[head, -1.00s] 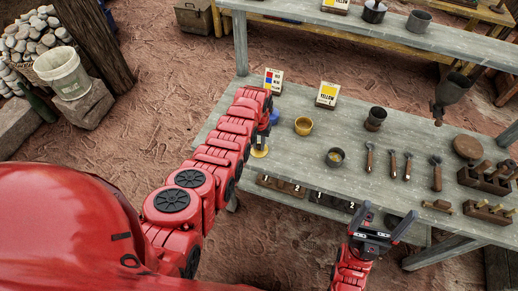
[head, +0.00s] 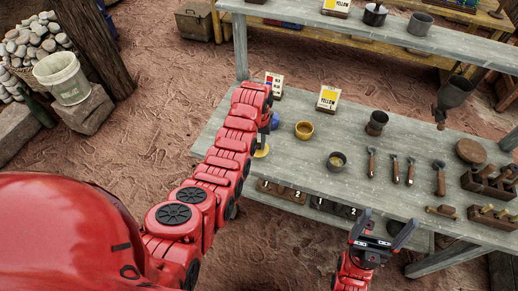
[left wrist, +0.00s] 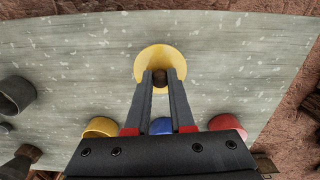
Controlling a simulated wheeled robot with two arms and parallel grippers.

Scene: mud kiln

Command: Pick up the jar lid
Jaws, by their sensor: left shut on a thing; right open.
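The yellow jar lid (left wrist: 160,56) is round with a dark brown knob. The fingertips of my left gripper (left wrist: 160,80) are shut on the knob from both sides in the left wrist view. In the head view the lid (head: 261,151) shows at the table's left edge, partly hidden by my left arm, which also hides most of that gripper. I cannot tell how far the lid is above the tabletop. My right gripper (head: 386,229) is open and empty in front of the table's near edge.
Yellow, blue and red pots stand near the lid in the wrist view. Sign cards stand behind.

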